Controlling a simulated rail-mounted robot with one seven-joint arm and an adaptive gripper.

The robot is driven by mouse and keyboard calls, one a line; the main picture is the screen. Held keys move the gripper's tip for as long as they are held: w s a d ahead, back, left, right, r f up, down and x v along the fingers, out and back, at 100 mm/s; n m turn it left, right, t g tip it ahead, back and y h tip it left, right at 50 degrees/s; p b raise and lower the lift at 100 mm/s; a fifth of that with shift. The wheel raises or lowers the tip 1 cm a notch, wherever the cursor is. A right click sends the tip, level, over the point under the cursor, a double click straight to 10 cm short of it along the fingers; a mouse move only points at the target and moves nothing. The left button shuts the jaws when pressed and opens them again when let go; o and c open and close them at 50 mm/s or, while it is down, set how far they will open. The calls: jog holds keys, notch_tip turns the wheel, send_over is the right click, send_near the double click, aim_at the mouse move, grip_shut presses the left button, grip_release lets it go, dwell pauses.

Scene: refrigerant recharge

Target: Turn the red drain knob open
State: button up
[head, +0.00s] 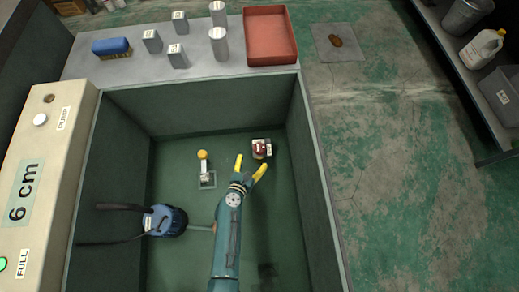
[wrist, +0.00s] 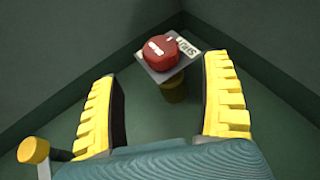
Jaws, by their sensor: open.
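The red drain knob (wrist: 160,51) sits on a grey plate with a white "SHUT" label (wrist: 188,49), on a yellowish stub near the corner of the green bin. In the head view the knob (head: 258,150) is small, in the bin's right part. My gripper (wrist: 163,95) has two yellow ridged fingers spread wide. In the wrist view the knob lies beyond the fingertips, between their lines, and untouched as far as I can see. In the head view my gripper (head: 252,165) reaches up from below, with its fingertips just short of the knob.
A yellow-topped lever (head: 203,156) stands left of my gripper in the bin. A blue pump-like unit (head: 165,220) with dark hoses is at lower left. Bin walls rise close behind the knob. A red tray (head: 270,36) and metal blocks stand on the ledge above.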

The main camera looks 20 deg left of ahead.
aim_at(259, 150)
jog(key=b+x, duration=0.4)
jog(key=x, duration=0.3)
jog(key=shift+w+f, duration=0.3)
jog(key=shift+w, duration=0.5)
jog(key=shift+c, duration=0.2)
jog(key=c, duration=1.2)
